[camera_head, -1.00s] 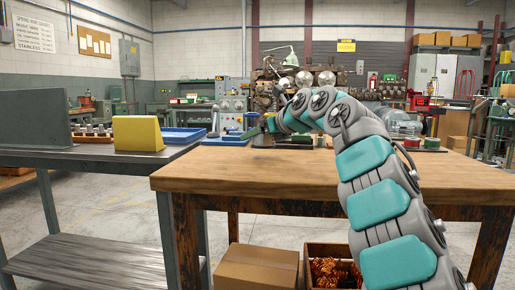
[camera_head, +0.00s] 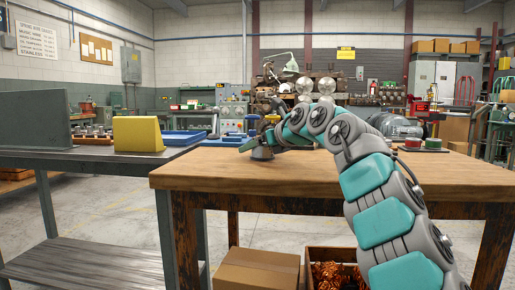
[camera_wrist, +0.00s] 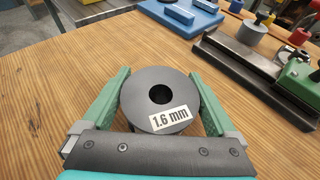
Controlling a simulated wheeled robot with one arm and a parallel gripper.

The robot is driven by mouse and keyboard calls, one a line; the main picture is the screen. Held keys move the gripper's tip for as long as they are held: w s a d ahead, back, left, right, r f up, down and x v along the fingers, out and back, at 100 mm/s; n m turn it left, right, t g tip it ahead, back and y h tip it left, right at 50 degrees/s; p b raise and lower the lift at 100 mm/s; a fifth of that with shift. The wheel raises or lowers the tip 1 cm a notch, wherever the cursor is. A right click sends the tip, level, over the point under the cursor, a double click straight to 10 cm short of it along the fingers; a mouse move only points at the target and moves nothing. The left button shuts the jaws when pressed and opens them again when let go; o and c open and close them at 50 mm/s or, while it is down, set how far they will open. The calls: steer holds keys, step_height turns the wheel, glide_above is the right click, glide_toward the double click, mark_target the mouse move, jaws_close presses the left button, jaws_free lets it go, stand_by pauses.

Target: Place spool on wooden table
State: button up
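The spool (camera_wrist: 144,97) is a dark grey disc with a central hole and a white "1.6 mm" label. In the wrist view it lies between the two green fingers of my gripper (camera_wrist: 160,90), which press close on its left and right sides. In the head view my gripper (camera_head: 257,142) is low over the far left part of the wooden table (camera_head: 300,178), with the spool (camera_head: 262,154) under it, at or just above the tabletop. Whether its underside touches the wood is hard to tell.
A green and grey fixture (camera_wrist: 265,75) stands on the table right of the spool, and a blue block (camera_wrist: 188,14) lies beyond it. A metal bench (camera_head: 90,157) with a yellow block (camera_head: 138,134) is at the left. The table's front is clear.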

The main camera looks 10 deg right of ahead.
steer(key=shift+o, duration=0.3)
steer(key=shift+r, duration=0.1)
steer(key=shift+s+d, duration=0.2)
steer(key=b+v, duration=0.4)
steer(key=v, duration=0.7)
steer(key=shift+s+r, duration=0.2)
steer(key=shift+r, duration=0.1)
